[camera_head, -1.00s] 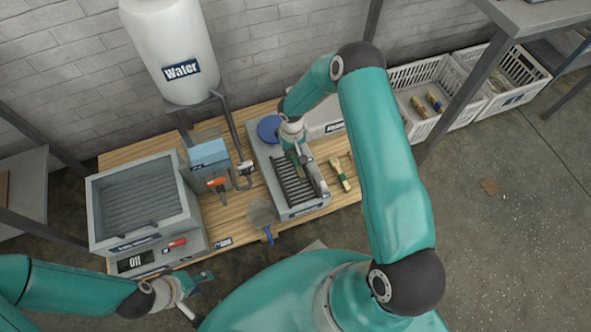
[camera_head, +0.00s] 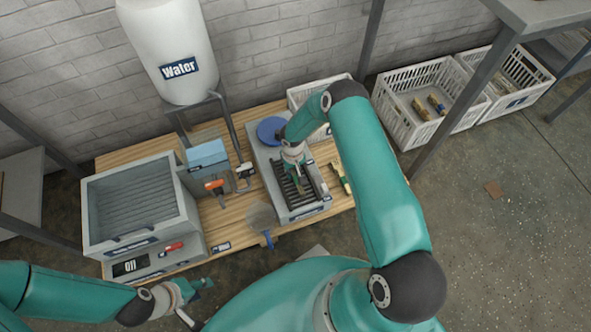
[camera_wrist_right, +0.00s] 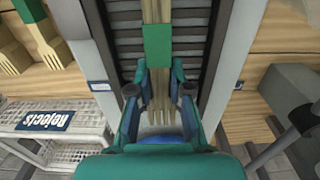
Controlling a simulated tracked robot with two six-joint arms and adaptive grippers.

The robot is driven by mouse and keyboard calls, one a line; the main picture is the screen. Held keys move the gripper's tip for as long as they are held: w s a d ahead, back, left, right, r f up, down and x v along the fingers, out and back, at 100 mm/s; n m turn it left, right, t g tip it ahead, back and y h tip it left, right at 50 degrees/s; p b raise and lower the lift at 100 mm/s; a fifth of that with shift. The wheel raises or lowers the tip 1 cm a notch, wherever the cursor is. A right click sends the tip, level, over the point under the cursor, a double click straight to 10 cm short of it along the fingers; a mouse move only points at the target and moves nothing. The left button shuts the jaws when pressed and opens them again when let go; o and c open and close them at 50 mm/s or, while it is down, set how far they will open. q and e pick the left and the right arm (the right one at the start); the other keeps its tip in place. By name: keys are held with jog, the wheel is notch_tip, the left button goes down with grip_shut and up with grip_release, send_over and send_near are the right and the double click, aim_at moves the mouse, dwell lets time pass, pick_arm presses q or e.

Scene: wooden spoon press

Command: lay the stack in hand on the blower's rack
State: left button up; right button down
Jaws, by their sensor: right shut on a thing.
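The stack is a bundle of pale wooden pieces (camera_wrist_right: 157,12) with a green band (camera_wrist_right: 157,45), seen in the right wrist view. It lies lengthwise over the dark slats of the blower's rack (camera_wrist_right: 196,30); whether it touches them I cannot tell. My right gripper (camera_wrist_right: 158,88) is shut on the stack. In the head view my right gripper (camera_head: 297,172) is over the grey blower (camera_head: 265,160), and its arm and hand largely hide the stack. The rack's dark slats (camera_head: 288,195) show beside it. My left gripper (camera_head: 195,300) is low at the left, away from the blower; its jaws are unclear.
A wooden piece with a green band (camera_head: 341,176) lies right of the blower. A Rejects crate (camera_wrist_right: 45,125) stands by the blower. White crates (camera_head: 405,85) are at right.

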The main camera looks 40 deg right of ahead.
jog(key=shift+f, duration=0.2)
jog(key=c, duration=1.1)
grip_release()
jog(key=shift+r, duration=0.1)
jog(key=shift+r, duration=0.1)
